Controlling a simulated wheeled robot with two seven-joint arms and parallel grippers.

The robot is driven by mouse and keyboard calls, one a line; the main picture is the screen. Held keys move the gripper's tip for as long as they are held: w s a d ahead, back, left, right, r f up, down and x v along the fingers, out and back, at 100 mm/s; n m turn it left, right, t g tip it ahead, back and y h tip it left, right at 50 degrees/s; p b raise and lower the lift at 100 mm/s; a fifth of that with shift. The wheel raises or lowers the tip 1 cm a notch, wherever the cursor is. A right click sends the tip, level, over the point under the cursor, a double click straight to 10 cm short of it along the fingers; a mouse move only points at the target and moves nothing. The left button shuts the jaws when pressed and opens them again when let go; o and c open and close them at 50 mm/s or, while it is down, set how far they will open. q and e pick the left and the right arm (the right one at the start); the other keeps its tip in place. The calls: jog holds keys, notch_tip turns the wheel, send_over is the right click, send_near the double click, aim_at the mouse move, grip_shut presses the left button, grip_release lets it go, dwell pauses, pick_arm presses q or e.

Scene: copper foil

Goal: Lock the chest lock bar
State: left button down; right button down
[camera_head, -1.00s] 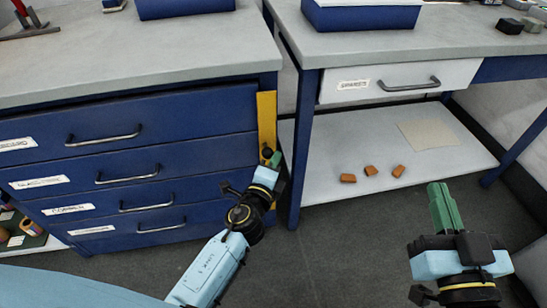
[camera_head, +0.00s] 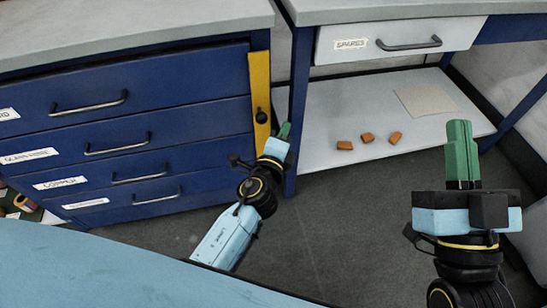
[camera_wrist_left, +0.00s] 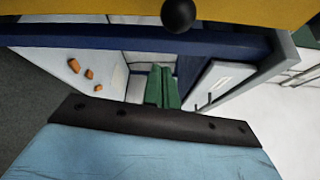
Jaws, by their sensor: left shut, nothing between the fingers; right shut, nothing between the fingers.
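The chest is a blue cabinet (camera_head: 190,117) with several drawers, whose fronts look closed. Its lock bar is a yellow upright strip (camera_head: 259,75) along the right edge of the front, with a black knob (camera_head: 261,115). In the left wrist view the yellow bar (camera_wrist_left: 100,9) crosses the top and the knob (camera_wrist_left: 178,14) hangs from it. My left gripper (camera_head: 284,131) is shut and empty, just right of the bar's lower part and apart from the knob; its green fingers (camera_wrist_left: 163,85) show together in the wrist view. My right gripper (camera_head: 460,124) is shut and empty, far right.
A workbench with a white drawer (camera_head: 400,38) stands to the right; its blue leg (camera_head: 298,110) is close behind my left gripper. On its white lower shelf (camera_head: 330,105) lie orange blocks (camera_head: 367,137) and a beige sheet (camera_head: 425,100). The grey floor between is clear.

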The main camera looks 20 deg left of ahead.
pick_arm(q)
jog(key=s, duration=0.8)
jog(key=shift+s+r, duration=0.35)
jog(key=shift+s, duration=0.05)
jog(key=shift+a, duration=0.1)
